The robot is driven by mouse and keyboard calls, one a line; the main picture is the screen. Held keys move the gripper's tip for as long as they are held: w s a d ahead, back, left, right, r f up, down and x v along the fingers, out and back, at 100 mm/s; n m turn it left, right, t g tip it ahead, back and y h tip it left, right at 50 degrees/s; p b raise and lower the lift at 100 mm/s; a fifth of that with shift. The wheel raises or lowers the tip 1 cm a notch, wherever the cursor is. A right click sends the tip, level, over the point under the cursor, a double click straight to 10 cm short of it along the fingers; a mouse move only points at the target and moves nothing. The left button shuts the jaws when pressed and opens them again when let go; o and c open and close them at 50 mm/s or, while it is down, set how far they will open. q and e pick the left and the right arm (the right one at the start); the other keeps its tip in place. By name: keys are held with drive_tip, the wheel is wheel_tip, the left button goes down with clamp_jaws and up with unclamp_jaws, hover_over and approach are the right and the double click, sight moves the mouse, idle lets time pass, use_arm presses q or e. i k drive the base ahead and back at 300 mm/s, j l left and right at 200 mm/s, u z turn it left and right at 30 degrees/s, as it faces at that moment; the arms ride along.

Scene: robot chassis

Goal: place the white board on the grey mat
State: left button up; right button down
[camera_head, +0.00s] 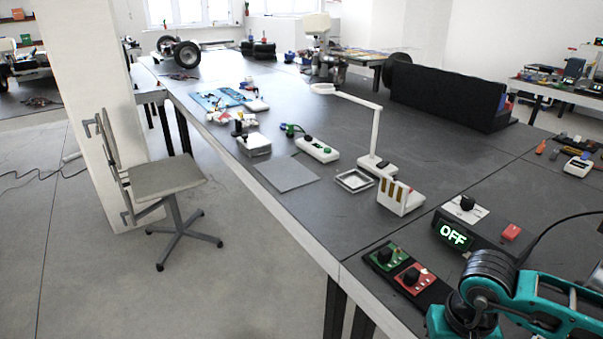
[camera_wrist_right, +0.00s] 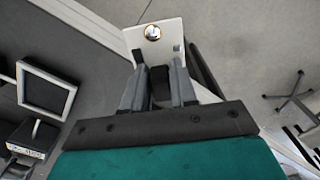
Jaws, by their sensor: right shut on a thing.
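The grey mat (camera_head: 286,173) lies flat and bare on the dark table, close to its left edge in the head view. In the right wrist view my right gripper (camera_wrist_right: 158,75) is shut on the white board (camera_wrist_right: 157,36), which has a round metallic part near its middle. In the head view neither the board nor the right gripper can be made out; only my teal arm shows at bottom right. My left gripper is in neither view.
Around the mat stand a square white frame (camera_head: 354,180), a white lamp (camera_head: 374,145), a slotted white holder (camera_head: 400,197) and a white power strip (camera_head: 316,150). An OFF display box (camera_head: 470,233) and green and red modules sit nearer. A chair (camera_head: 167,178) stands beside the table.

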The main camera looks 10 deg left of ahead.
sight(285, 171)
drive_tip(key=i+j, duration=2.05)
drive_tip(key=j, duration=0.15)
